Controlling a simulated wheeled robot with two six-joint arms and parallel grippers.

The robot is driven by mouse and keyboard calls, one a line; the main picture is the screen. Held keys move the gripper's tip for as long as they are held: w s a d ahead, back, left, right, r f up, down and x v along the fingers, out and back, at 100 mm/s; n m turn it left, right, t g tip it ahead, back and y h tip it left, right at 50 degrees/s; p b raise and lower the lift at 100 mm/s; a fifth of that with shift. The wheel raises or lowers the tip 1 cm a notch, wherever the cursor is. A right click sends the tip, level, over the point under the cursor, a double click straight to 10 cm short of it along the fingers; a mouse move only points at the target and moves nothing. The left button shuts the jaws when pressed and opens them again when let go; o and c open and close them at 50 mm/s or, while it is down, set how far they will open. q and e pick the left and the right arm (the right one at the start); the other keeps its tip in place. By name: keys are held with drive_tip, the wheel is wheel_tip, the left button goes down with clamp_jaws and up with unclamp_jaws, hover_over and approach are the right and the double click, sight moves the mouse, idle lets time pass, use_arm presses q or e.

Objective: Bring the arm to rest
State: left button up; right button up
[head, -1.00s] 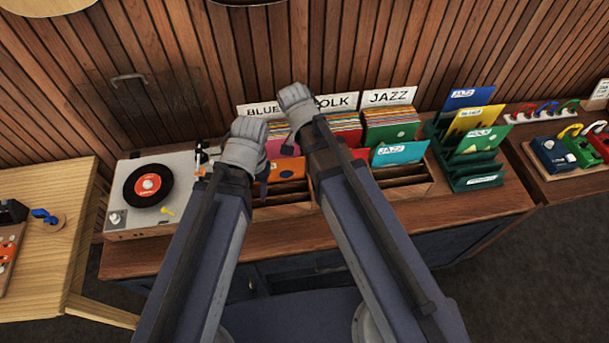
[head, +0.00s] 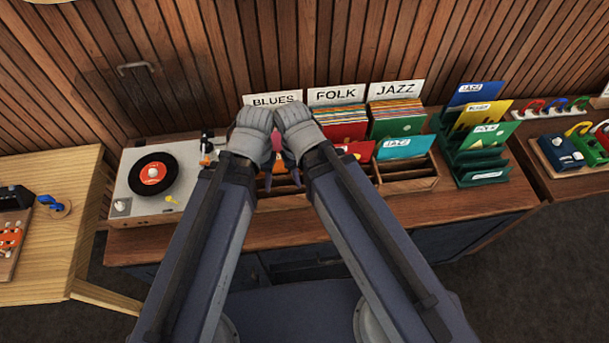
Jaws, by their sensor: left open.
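My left gripper (head: 266,172) is at the end of the arm from the left, over the blues section of the record crate, and its jaws are open. Its fingers are mostly hidden by its own wrist. My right gripper (head: 296,172) is close beside it, and its jaws are too hidden to judge. Both arms reach forward, with their wrists side by side near the middle of the view. I see no thing held in the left gripper.
The wooden record crate (head: 408,186) stands below and right of the grippers, with BLUES (head: 273,99), FOLK (head: 336,95) and JAZZ (head: 396,90) cards. A turntable (head: 125,207) is at left, a green sleeve rack (head: 484,177) at right. The slatted wall is close behind.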

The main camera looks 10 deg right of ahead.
wheel_tip(320, 180, down, 6)
drive_tip(key=b, duration=0.5)
drive_tip(key=shift+r+b, duration=0.1)
drive_tip(key=shift+b, duration=0.3)
